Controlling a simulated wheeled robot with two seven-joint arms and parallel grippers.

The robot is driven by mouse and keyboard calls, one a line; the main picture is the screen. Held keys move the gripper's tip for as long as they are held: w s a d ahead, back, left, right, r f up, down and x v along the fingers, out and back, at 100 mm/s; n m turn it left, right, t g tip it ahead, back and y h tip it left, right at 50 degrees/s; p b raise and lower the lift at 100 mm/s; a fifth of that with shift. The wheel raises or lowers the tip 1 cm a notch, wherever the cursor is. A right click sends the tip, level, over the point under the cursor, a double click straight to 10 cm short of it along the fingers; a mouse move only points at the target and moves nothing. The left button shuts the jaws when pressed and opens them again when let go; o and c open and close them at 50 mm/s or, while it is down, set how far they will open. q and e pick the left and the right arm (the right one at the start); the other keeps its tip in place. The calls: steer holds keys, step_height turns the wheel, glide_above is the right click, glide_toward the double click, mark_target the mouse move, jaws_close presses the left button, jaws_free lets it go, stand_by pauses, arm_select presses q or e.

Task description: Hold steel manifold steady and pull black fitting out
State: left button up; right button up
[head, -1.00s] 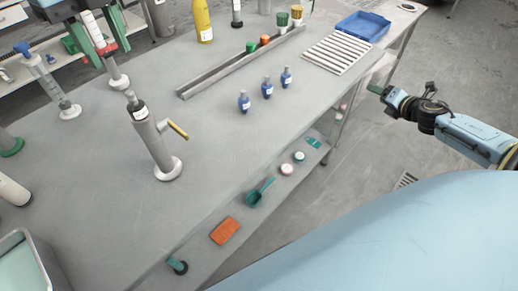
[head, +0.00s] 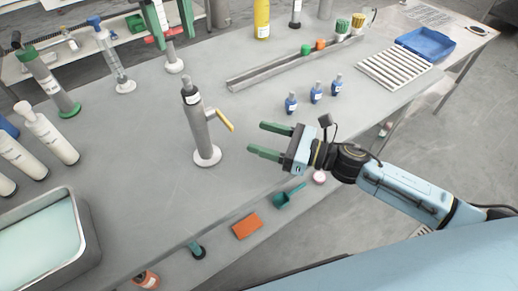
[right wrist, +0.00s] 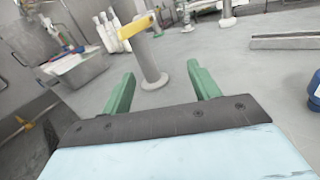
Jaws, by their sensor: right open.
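The steel manifold (head: 199,135) stands upright on a round white base on the grey bench, with a yellow lever (head: 224,119) pointing right. The black fitting (head: 191,96), with a white label, sits in its top end. My right gripper (head: 257,138) is open and empty, to the right of the manifold and apart from it, its green fingers pointing left. In the right wrist view the manifold (right wrist: 148,55) stands beyond the open fingers, between their tips; its top is cut off. My left gripper is not in view.
Small blue bottles (head: 315,93) stand right of the manifold, before a long metal channel (head: 270,75). A slatted rack (head: 395,70) and blue tray (head: 428,43) are further right. A steel basin (head: 85,235) is at left. Bench around the manifold's base is clear.

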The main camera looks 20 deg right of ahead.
mark_target(210, 141)
steer(key=shift+s+a+f+n+g, duration=0.3)
steer(key=shift+s+a+n, duration=0.15)
steer(key=shift+a, duration=0.15)
steer(key=shift+s+a+f+n+g, duration=0.2)
steer(key=shift+s+a+n+g, duration=0.15)
steer(key=shift+s+a, duration=0.15)
steer(key=shift+a+f+y, duration=0.1)
steer(key=shift+a+y, duration=0.2)
steer(key=shift+a, duration=0.1)
steer(key=x, duration=1.3)
steer(key=shift+d, duration=0.1)
